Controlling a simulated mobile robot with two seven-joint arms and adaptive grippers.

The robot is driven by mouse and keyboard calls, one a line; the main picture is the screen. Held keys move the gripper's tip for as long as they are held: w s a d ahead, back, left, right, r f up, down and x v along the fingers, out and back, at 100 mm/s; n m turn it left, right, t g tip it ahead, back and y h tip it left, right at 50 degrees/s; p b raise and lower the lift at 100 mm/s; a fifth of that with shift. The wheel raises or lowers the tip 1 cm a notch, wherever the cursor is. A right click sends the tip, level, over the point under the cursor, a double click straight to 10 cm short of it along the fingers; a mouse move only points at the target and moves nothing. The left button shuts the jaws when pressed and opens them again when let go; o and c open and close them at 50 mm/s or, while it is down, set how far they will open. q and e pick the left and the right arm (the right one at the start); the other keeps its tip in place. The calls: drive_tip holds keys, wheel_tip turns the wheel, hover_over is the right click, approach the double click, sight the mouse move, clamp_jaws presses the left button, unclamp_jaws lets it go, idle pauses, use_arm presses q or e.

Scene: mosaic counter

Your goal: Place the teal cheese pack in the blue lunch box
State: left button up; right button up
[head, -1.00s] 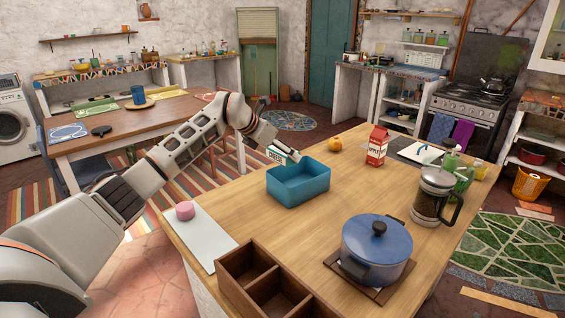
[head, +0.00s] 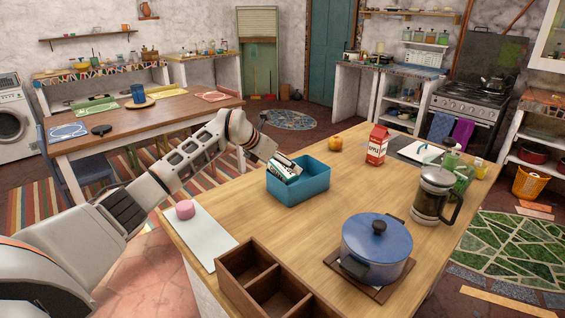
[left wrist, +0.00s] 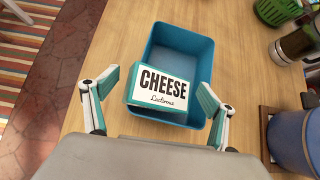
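The blue lunch box (head: 301,187) stands on the wooden counter; it also shows in the left wrist view (left wrist: 180,40). The teal cheese pack (head: 284,168), with a white CHEESE label, is tilted at the left part of the box, its upper part above the rim. In the left wrist view the cheese pack (left wrist: 162,88) overlaps the box opening; whether it touches the bottom is hidden. My left gripper (left wrist: 157,92) is open, its fingers on either side of the pack, with a clear gap at the left finger. My right gripper is not in view.
A red-and-white carton (head: 377,146) and an orange fruit (head: 335,142) stand behind the box. A blue pot (head: 376,245), a French press (head: 433,198) and a wooden divided tray (head: 250,268) are nearer. A pink round item (head: 185,209) sits on a white board at left.

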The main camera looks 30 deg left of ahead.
use_arm(q)
drive_tip(key=shift+r, duration=0.1)
drive_tip(key=shift+r, duration=0.2)
drive_tip(key=b+v, duration=0.1)
drive_tip(key=v, duration=1.1)
drive_tip(key=shift+r, duration=0.1)
idle(0.3)
